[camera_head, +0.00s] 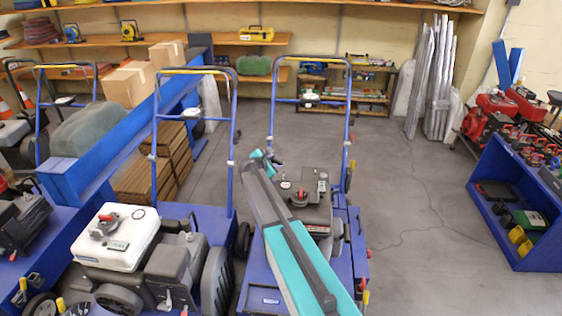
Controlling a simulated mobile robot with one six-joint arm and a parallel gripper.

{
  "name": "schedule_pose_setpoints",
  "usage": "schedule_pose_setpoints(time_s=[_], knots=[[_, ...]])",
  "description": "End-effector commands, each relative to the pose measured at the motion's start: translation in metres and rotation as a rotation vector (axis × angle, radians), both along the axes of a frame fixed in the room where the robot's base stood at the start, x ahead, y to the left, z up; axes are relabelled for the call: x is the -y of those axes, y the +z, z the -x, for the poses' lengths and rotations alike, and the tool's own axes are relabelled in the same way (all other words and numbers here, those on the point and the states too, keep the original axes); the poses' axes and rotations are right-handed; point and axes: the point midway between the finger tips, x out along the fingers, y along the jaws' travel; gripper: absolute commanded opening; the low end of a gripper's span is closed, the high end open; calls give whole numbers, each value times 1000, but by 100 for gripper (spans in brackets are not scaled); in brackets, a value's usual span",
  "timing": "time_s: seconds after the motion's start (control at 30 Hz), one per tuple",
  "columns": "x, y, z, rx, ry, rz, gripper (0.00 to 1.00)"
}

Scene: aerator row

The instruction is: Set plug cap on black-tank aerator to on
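The black-tank aerator (318,215) stands in the middle, with a blue frame and a tall blue handle behind it. A small red part and a pale label show on top of its tank; I cannot make out the plug cap or its setting. My teal and grey arm reaches up from the bottom and covers the aerator's left and front parts. The arm's far end, with what seems to be my gripper (271,159), is left of and beyond the tank in the picture. It is small and partly hidden, so I cannot tell whether its fingers are open.
A white-tank aerator (118,237) stands close on the left, with a narrow gap between. A long blue beam (130,135) and cardboard boxes (128,84) are behind it. A blue shelf unit (510,210) with tools stands at the right. The grey floor between is clear.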

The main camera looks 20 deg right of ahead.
Motion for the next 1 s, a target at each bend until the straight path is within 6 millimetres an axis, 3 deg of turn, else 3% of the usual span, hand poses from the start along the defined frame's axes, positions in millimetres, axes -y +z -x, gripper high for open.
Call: schedule_pose_setpoints(time_s=[0.47, 0.5, 0.57, 1.0], knots=[[-10, 0, 1, -4, 5, 0, 0], [-11, 1, 1, -3, 6, 0, 31], [-12, 1, 1, -2, 8, 0, 41], [-19, 1, 0, 0, 15, -4, 44]])
